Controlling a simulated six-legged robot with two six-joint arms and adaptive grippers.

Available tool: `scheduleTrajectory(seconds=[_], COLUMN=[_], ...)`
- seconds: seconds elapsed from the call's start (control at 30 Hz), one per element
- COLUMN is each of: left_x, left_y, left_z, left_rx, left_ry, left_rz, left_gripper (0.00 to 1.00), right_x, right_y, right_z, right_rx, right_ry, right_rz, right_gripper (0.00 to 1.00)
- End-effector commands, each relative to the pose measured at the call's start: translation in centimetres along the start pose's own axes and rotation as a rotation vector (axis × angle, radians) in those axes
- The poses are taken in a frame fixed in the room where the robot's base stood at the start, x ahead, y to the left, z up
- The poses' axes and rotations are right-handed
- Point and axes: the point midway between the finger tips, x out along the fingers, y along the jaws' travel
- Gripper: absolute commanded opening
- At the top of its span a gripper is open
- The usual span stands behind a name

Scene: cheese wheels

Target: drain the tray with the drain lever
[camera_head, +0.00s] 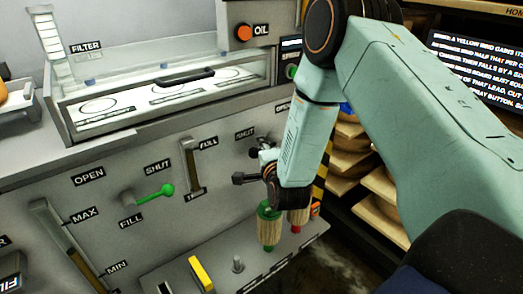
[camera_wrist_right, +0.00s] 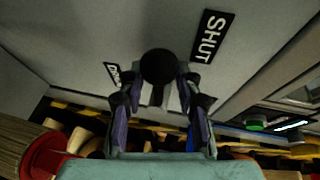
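The tray (camera_head: 150,90) is a long clear-walled trough on top of the grey machine, with pale round shapes under its dark handle. In the right wrist view, a black round knob (camera_wrist_right: 160,66), which appears to be the drain lever's end, is between the fingers of my right gripper (camera_wrist_right: 160,92). The fingers are apart, with small gaps beside the knob. A SHUT label (camera_wrist_right: 212,37) is up and right of it. In the head view, my right gripper (camera_head: 254,167) is at the front panel below the SHUT label and largely hides the lever. My left gripper is out of view.
A yellow block (camera_head: 200,273) is on the lower ledge. Shelves with cheese wheels (camera_head: 385,188) stand right.

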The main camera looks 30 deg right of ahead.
Motion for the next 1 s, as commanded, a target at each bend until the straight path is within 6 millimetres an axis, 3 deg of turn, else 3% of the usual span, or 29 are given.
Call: scheduleTrajectory(seconds=[0.2,0.6,1.0], left_x=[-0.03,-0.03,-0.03], left_y=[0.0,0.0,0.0], left_z=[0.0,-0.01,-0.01], left_rx=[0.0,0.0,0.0], left_ry=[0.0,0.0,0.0], left_rz=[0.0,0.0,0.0], left_gripper=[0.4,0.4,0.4], right_x=[0.18,0.17,0.19], right_y=[-0.01,-0.01,-0.03], right_z=[-0.06,-0.03,-0.1], right_rx=[0.0,0.0,0.001], right_ry=[0.001,0.001,0.003], right_rz=[0.001,0.001,0.0], right_gripper=[0.33,0.0,0.0])
